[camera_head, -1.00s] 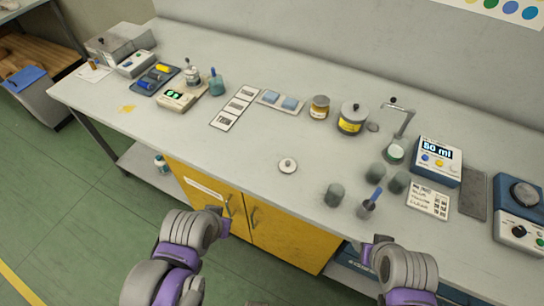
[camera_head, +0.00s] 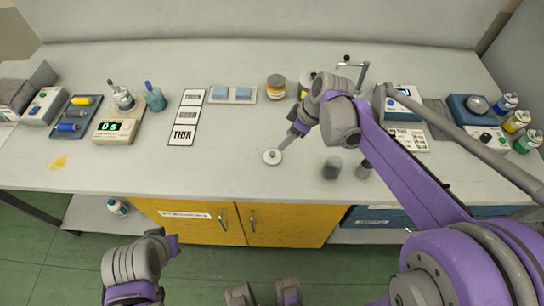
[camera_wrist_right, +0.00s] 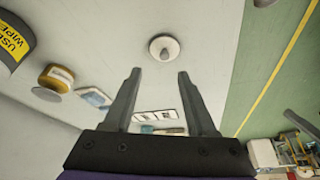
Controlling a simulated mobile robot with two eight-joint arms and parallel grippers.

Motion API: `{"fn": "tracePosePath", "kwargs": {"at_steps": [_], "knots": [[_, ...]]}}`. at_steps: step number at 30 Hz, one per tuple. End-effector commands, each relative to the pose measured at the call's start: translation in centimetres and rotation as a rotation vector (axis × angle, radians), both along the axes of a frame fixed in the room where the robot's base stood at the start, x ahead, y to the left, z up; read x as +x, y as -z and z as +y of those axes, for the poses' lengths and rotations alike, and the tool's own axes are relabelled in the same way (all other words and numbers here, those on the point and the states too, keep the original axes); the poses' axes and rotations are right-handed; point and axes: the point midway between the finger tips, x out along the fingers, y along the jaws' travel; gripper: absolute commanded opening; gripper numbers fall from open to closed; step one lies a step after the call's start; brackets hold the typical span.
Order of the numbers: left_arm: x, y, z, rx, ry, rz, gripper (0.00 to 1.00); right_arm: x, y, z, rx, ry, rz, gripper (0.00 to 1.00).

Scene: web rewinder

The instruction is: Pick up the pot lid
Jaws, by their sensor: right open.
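The pot lid (camera_head: 272,157), a small pale round disc with a knob, lies flat on the grey bench near its front edge. It also shows in the right wrist view (camera_wrist_right: 164,48), just beyond my fingertips. My right gripper (camera_head: 288,142) reaches down from the upper right, close beside the lid. In the right wrist view its two dark fingers (camera_wrist_right: 159,75) are apart with nothing between them; the lid is ahead of the gap. My left gripper (camera_head: 172,244) is low at the left, in front of the bench, and its jaws are not clear.
An amber jar (camera_head: 276,86) stands behind the lid. Grey cups (camera_head: 332,168) stand right of it. Printed cards (camera_head: 186,117) and a scale (camera_head: 117,130) are to the left. My right arm hides part of the bench. The bench around the lid's left is clear.

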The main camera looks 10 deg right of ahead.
Motion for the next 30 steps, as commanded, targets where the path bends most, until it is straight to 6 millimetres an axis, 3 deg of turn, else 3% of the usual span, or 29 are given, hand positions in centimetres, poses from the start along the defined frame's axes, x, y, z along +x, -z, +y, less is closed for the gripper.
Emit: {"fn": "tracePosePath", "kwargs": {"at_steps": [4,11,21,30], "knots": [[-0.1,0.4,0.0,0.000,0.000,0.001,0.00,0.6,2.4,0.8,-0.001,-0.002,0.001,0.57],[-0.1,0.5,0.0,0.000,0.000,0.002,0.00,0.9,4.1,1.5,-0.001,0.001,0.001,0.57],[-0.2,0.7,0.0,0.000,0.000,0.003,0.00,1.6,8.1,3.5,-0.001,0.001,0.000,0.57],[-0.2,0.7,0.0,0.000,0.000,0.003,0.00,1.7,8.4,3.6,-0.001,0.003,0.000,0.55]]}}
